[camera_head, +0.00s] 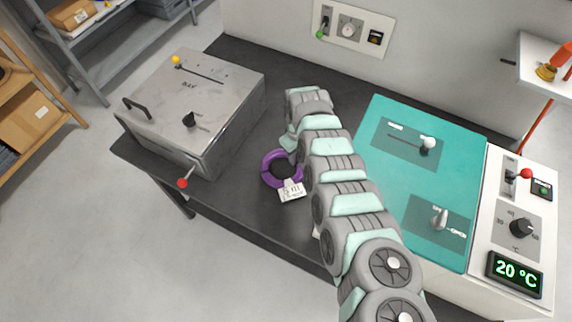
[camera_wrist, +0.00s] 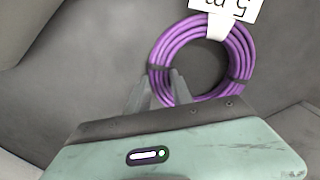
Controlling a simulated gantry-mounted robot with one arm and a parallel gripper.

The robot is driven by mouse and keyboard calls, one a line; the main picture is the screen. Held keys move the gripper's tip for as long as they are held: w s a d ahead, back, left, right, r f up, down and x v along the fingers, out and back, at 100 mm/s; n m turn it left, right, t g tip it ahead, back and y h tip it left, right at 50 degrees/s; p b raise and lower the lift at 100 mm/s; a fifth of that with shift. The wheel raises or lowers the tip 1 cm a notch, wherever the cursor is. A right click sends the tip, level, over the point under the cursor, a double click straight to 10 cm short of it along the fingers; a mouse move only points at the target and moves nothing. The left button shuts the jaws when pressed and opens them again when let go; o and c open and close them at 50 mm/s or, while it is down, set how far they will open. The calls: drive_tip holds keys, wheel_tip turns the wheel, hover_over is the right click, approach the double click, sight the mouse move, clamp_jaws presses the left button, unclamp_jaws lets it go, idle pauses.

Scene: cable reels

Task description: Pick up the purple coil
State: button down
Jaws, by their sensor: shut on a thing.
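The purple coil (camera_head: 268,176) lies on the dark bench top between the grey box and my arm, with a white tag on its lower edge. In the wrist view the purple coil (camera_wrist: 246,51) is a ring of several cable turns with dark ties and a white "5 m" tag (camera_wrist: 226,9). My gripper (camera_wrist: 161,88) has its fingertips at the near-left part of the ring and is shut on it. In the head view my arm hides most of the gripper. I cannot tell whether the coil is clear of the bench.
A grey metal box (camera_head: 190,110) with a handle and a red-tipped lever stands on the left of the bench. A teal panel (camera_head: 385,180) with levers and a control panel reading 20 °C (camera_head: 515,273) are on the right. The dark bench top (camera_head: 262,125) around the coil is clear.

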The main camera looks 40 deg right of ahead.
wheel_tip(320, 180, up, 20)
drive_tip(key=p, duration=0.1)
drive_tip(key=shift+p, duration=0.4)
drive_tip(key=shift+r, duration=0.1)
idle(0.5)
